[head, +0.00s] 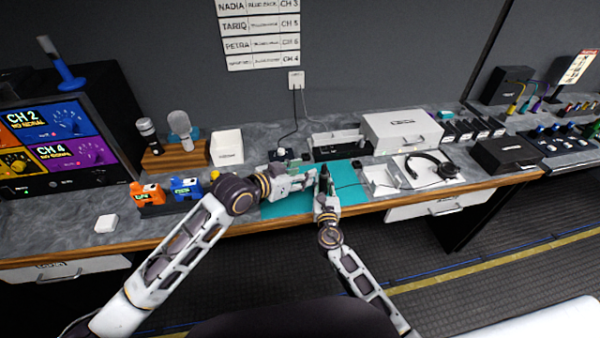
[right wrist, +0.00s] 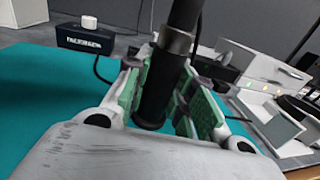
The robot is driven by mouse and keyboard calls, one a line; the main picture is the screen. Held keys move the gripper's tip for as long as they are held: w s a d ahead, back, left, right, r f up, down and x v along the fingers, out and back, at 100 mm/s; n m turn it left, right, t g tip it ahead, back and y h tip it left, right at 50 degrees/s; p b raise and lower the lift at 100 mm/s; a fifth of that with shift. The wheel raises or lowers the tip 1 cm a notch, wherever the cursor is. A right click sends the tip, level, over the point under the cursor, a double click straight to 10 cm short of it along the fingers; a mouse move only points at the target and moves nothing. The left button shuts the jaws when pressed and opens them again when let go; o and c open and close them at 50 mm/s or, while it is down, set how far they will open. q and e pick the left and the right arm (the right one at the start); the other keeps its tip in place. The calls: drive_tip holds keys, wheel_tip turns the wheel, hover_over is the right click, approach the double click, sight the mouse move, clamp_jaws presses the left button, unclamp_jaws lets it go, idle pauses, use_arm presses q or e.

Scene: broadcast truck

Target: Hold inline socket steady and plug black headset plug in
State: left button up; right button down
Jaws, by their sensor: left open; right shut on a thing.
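My right gripper (head: 324,184) is over the teal mat (head: 285,207), its fingers pointing away from me. In the right wrist view its green-padded fingers (right wrist: 155,92) are shut on a black cylindrical connector (right wrist: 155,95) with a grey metal band. I cannot tell whether this is the headset plug or the inline socket. My left gripper (head: 303,180) is open above the mat, just left of the right one. I cannot make out anything between its fingers. A thin dark cable crosses the mat's right side.
A small black box with a white knob (right wrist: 85,38) stands behind the mat. A white open tray (head: 380,180) is right of the mat, with a white case (head: 402,130) behind. Orange (head: 147,195) and blue (head: 186,188) packs stand at the left.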

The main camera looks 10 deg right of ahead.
idle(0.7)
drive_tip(key=c, duration=1.1)
unclamp_jaws()
drive_tip(key=shift+s, duration=0.15)
drive_tip(key=shift+s+a, duration=0.25)
drive_tip(key=shift+s, duration=1.7)
drive_tip(key=shift+s+a, duration=0.3)
drive_tip(key=shift+s, duration=1.6)
drive_tip(key=shift+s+a, duration=0.25)
drive_tip(key=shift+s, duration=1.7)
